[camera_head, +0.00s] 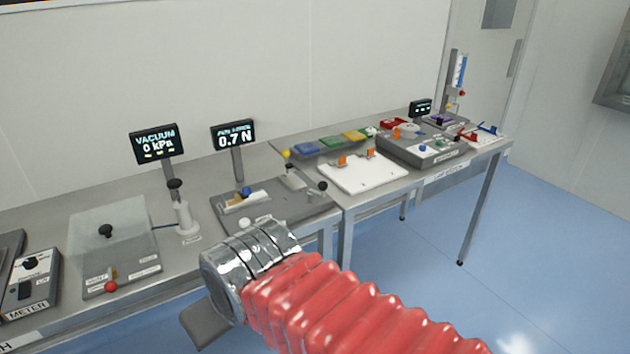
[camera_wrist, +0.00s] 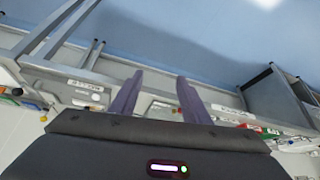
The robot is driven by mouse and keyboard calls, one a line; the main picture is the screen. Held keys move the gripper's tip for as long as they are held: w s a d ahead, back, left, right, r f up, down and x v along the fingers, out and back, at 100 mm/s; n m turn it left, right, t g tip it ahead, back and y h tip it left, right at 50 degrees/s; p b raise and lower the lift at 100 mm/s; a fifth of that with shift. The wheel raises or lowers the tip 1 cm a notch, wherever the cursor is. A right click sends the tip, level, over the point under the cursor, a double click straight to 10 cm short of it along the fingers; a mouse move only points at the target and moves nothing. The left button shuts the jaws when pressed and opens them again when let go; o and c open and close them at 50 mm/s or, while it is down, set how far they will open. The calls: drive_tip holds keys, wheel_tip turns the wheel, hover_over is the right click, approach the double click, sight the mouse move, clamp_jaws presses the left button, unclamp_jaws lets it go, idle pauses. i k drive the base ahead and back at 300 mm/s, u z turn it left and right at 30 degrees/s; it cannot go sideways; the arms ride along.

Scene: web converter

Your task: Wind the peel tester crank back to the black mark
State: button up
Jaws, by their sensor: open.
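The peel tester (camera_head: 285,215) is a grey plate on the bench below a display (camera_head: 233,135) reading 0.7 N. A black ball knob (camera_head: 322,186), perhaps the crank handle, stands at its right end. A blue knob (camera_head: 246,191) and a white knob (camera_head: 245,222) are on its left part. I cannot make out a black mark. My gripper (camera_wrist: 160,82) is open and empty in the wrist view, with two dark fingers apart. In the head view my silver wrist is in front of the bench, below the tester, and covers part of its front edge.
Left of the tester stand a vacuum display (camera_head: 154,144), a post with a black knob (camera_head: 175,184), a clear-lidded box (camera_head: 112,240) and a meter (camera_head: 30,283). On the right are a white board (camera_head: 362,175) and coloured trays (camera_head: 330,143). Blue floor (camera_head: 540,215) is clear in front.

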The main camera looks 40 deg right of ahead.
sight(323, 186)
drive_tip(key=k, duration=1.35)
drive_tip(key=u, duration=0.1)
drive_tip(key=i, duration=1.75)
drive_tip(key=z, duration=0.6)
